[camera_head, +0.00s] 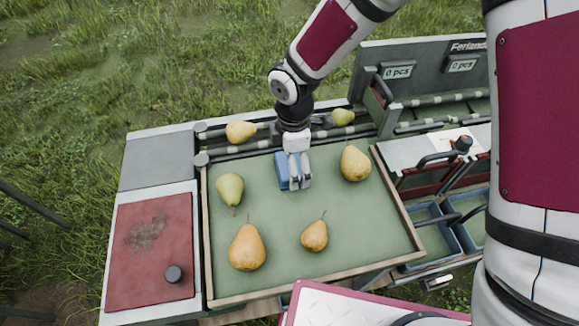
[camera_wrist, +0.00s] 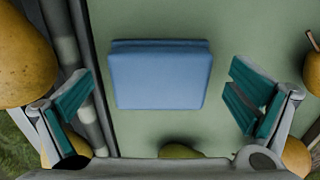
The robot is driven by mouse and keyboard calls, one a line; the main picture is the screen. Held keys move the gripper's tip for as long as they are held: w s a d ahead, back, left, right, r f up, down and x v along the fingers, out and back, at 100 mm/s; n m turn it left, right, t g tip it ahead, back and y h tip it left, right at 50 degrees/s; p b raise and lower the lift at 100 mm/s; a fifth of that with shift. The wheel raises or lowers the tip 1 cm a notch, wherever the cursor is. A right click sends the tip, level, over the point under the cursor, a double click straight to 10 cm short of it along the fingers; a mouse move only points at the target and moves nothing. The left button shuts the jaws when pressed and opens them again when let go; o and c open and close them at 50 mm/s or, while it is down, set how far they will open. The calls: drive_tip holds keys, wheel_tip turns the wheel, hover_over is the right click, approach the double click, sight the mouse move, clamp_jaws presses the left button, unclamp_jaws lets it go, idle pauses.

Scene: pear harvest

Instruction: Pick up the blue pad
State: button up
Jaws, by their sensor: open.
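The blue pad (camera_head: 282,173) lies on the green tray (camera_head: 275,215) near its back edge, partly hidden by my gripper in the head view. In the wrist view the blue pad (camera_wrist: 160,78) is a plain block, lying flat between my fingers and ahead of them. My gripper (camera_head: 297,180) is above the pad, and in the wrist view its two teal-padded fingers (camera_wrist: 160,95) are spread wide with a gap on both sides of the pad. The fingers are empty and do not appear to touch the pad.
Several pears lie on the tray, including a green one (camera_head: 230,188) and a yellow one (camera_head: 355,163). Two more sit on the rollers (camera_head: 262,143) behind. A red board (camera_head: 150,245) with a dark knob is left; blue crates (camera_head: 430,237) are right. The tray has a raised wooden rim.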

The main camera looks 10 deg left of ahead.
drive_tip(key=shift+f, duration=0.65)
drive_tip(key=c, duration=1.3)
wheel_tip(320, 180, up, 10)
drive_tip(key=shift+o, duration=1.2)
drive_tip(key=shift+c, duration=0.5)
